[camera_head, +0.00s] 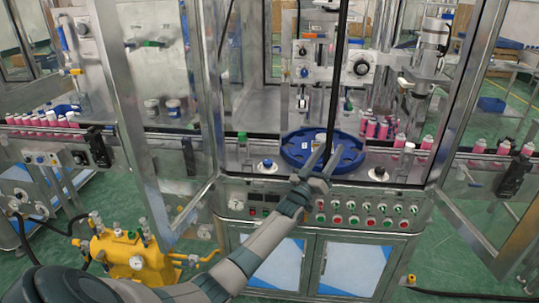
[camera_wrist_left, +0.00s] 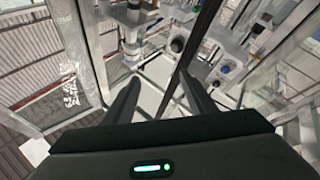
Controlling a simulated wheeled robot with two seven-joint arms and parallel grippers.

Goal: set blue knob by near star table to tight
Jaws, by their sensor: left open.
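The blue star table (camera_head: 293,153) is a round notched disc on the machine deck. A small blue-topped knob on a dark and white base (camera_head: 267,164) stands at its left front edge. Another blue knob (camera_head: 304,72) is on the upright column behind; I cannot tell which one the task means. My left gripper (camera_head: 329,158) is open and empty, in front of the star table and overlapping it in the head view, to the right of the front knob. Its spread fingers also show in the left wrist view (camera_wrist_left: 159,82), with a small blue knob (camera_wrist_left: 225,69) beyond them.
Clear framed doors stand open at both sides of the machine. A row of coloured buttons (camera_head: 368,214) runs below the deck. Pink cans (camera_head: 383,129) stand behind the table on the right. A yellow pump unit (camera_head: 125,254) is at lower left.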

